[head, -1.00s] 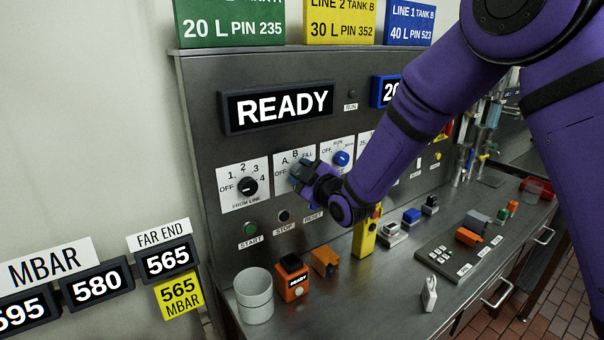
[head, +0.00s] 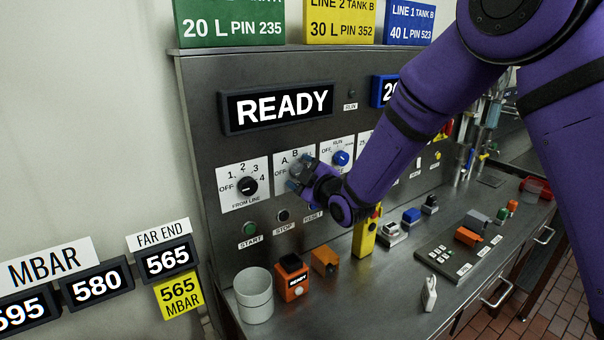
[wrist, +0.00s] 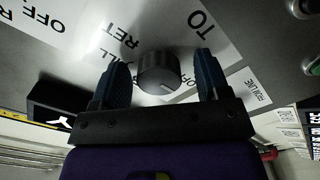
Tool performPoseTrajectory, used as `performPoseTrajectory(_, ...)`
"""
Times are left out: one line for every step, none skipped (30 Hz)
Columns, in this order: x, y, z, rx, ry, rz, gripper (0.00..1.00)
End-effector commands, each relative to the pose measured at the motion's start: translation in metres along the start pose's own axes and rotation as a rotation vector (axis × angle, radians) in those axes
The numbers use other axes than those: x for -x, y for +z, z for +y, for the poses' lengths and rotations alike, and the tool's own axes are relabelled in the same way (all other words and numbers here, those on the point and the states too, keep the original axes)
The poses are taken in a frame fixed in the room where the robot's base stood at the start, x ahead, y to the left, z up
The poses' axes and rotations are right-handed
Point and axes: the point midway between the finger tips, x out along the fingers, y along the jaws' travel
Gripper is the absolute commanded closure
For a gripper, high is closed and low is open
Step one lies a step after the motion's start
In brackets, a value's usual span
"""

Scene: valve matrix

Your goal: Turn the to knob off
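The TO knob (wrist: 160,72) is a dark round knob on a white label plate, seen in the middle of the wrist view. A small pale mark shows at its lower right edge, toward the partly hidden OFF lettering. My gripper (wrist: 157,80) has its two blue fingers apart, one on each side of the knob, with a visible gap on both sides. In the head view my gripper (head: 299,178) is in front of the A, B, FILL, OFF label plate (head: 283,160) and hides the knob.
The FROM LINE knob (head: 247,187) is to the left, and a blue RUN knob (head: 341,158) is close on the right. START button (head: 249,229) and STOP button (head: 283,216) sit below. A bench (head: 340,300) with a grey cup (head: 254,295) and several blocks lies underneath.

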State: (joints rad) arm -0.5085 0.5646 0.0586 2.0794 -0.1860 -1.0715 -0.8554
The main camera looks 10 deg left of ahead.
Motion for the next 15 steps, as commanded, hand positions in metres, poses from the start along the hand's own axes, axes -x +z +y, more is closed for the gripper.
performPoseTrajectory(0.0, 0.0, 0.0, 0.0, 0.001, 0.001, 0.31)
performPoseTrajectory(0.0, 0.0, 0.0, 0.0, 0.001, 0.001, 0.31)
performPoseTrajectory(0.0, 0.0, 0.001, 0.0, 0.001, 0.001, 0.31)
performPoseTrajectory(0.0, 0.0, 0.001, 0.0, 0.001, 0.001, 0.31)
performPoseTrajectory(0.001, -0.001, 0.001, 0.0, 0.001, 0.001, 0.31)
performPoseTrajectory(0.002, 0.0, 0.001, 0.0, 0.001, 0.001, 0.31)
performPoseTrajectory(0.004, 0.0, 0.001, 0.0, 0.001, 0.001, 0.31)
performPoseTrajectory(0.007, 0.0, 0.001, 0.0, 0.001, 0.0, 0.31)
performPoseTrajectory(0.011, 0.0, 0.001, 0.0, 0.001, 0.0, 0.31)
performPoseTrajectory(0.015, 0.0, 0.001, 0.0, 0.001, 0.0, 0.31)
performPoseTrajectory(0.019, 0.0, 0.001, 0.0, 0.001, 0.0, 0.31)
performPoseTrajectory(0.026, 0.0, 0.001, 0.0, 0.002, 0.0, 0.31)
performPoseTrajectory(0.032, 0.0, 0.001, 0.0, 0.001, -0.001, 0.31)
performPoseTrajectory(0.037, 0.0, 0.001, 0.0, 0.001, -0.001, 0.31)
performPoseTrajectory(0.046, 0.0, 0.001, 0.0, 0.001, -0.001, 0.31)
